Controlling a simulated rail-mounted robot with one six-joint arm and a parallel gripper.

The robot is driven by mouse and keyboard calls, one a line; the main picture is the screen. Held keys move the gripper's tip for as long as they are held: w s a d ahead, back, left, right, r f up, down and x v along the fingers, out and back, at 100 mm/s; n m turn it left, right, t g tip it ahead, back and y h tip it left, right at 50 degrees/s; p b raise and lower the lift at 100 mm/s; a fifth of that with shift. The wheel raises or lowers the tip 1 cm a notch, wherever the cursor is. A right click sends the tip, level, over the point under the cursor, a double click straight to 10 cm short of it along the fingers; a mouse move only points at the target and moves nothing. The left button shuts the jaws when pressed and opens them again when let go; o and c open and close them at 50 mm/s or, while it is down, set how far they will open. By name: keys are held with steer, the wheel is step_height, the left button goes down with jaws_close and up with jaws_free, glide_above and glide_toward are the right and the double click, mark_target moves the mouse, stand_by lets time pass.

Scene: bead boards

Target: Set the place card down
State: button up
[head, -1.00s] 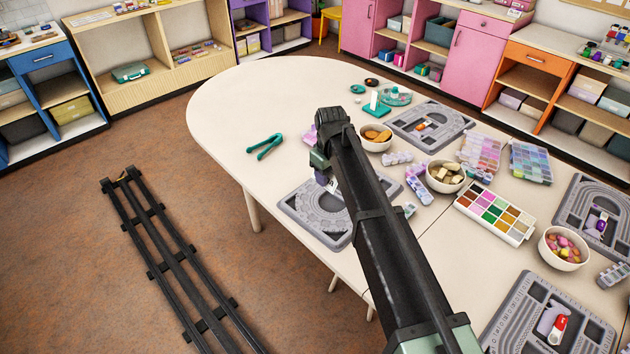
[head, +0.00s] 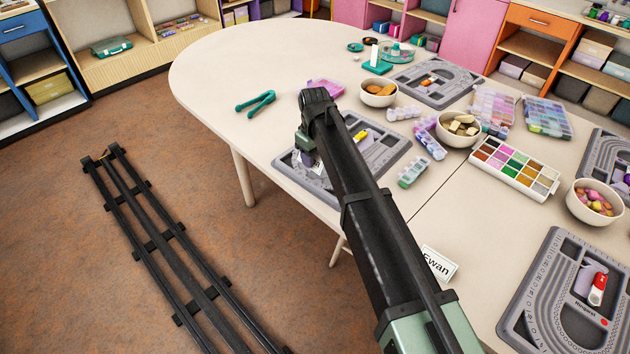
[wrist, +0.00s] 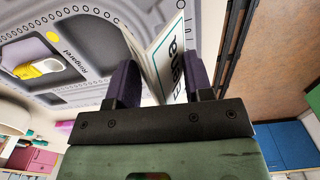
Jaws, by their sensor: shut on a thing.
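My gripper (wrist: 163,76) is shut on a white place card (wrist: 172,50) with dark lettering and a teal edge line. The card stands up from between the two purple fingers, tilted in the wrist view; its name is only partly readable. In the head view my gripper (head: 307,158) is at the near-left part of a grey bead board (head: 395,150), mostly hidden behind my arm. The board also fills the upper left of the wrist view (wrist: 110,45), with a yellow-and-white item in its recess. I cannot tell whether the card touches the board or table.
A second card reading "Ewan" (head: 438,264) lies on the table right of my arm. Teal pliers (head: 256,103) lie left of the board. A bead tube (head: 413,171), bowls (head: 459,129) and a paint-like palette (head: 514,168) stand to the right. The table's far left is clear.

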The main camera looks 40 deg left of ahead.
mark_target(315, 174)
step_height(315, 174, down, 5)
steer(key=b, duration=0.4)
steer(key=shift+r, duration=0.55)
steer(key=shift+f, duration=0.25)
steer(key=o, duration=0.9)
steer(key=shift+r, duration=0.1)
step_height(315, 174, up, 13)
steer(key=p, duration=1.2)
steer(key=shift+f, duration=0.2)
steer(key=shift+f, duration=0.15)
